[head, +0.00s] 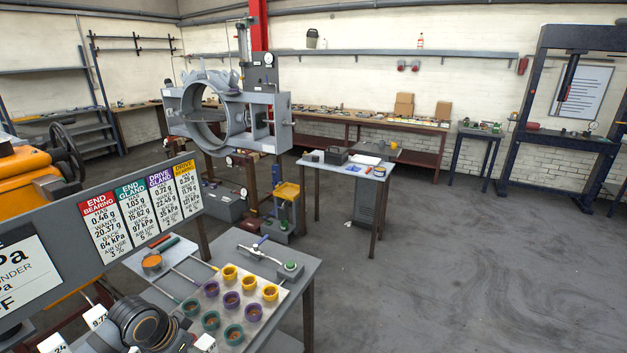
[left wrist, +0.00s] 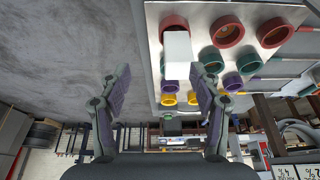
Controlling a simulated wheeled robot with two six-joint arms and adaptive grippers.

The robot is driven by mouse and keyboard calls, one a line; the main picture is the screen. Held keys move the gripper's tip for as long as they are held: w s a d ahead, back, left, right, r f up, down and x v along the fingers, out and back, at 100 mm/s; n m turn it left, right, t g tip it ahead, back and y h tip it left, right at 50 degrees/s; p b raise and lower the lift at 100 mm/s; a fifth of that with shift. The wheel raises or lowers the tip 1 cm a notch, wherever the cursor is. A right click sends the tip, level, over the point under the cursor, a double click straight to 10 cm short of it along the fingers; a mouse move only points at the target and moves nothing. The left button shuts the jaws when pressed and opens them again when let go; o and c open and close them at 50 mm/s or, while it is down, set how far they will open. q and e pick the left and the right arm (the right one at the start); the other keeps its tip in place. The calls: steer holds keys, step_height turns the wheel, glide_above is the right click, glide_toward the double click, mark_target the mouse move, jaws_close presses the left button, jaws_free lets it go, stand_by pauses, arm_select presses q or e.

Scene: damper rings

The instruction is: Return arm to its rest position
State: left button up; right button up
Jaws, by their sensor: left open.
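My left gripper (left wrist: 160,80) is open and empty in the left wrist view, its two dark fingers spread wide. The floor shows between and beyond them. The right finger overlaps the edge of a pale tray (left wrist: 195,14) holding red, green, purple and yellow rings. A white block-like tag (left wrist: 178,52) partly covers a red ring (left wrist: 173,24). In the head view the tray (head: 221,309) lies on a grey bench, with yellow rings (head: 249,281), purple rings (head: 231,299) and green rings (head: 211,320) in rows. I cannot make out either gripper in the head view.
A sign board (head: 60,245) with coloured cards stands across the left, above the bench (head: 300,265). A gauge tool (head: 262,254) lies behind the tray. A large grey ring-shaped machine (head: 205,115) stands farther back. A side table (head: 350,167) stands mid-room. The floor (head: 470,260) at right is clear.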

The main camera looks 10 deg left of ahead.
arm_select(q)
steer(key=s+d+f+n+y, duration=0.1)
steer(key=s+d+f+n, duration=0.1)
steer(key=s+d, duration=0.35)
steer(key=s+d+f+n+y, duration=0.1)
steer(key=s+d+f, duration=0.15)
steer(key=s, duration=0.65)
steer(key=s+a+f+n+g+b, duration=0.1)
steer(key=s+a+f, duration=0.1)
steer(key=f, duration=1.4)
steer(key=s+a+f+g+b, duration=0.1)
steer(key=s+a+f, duration=0.1)
steer(key=f, duration=1.4)
steer(key=s+f+g+b, duration=0.1)
steer(key=s+f, duration=1.3)
steer(key=s, duration=0.3)
steer(key=shift+a, duration=0.2)
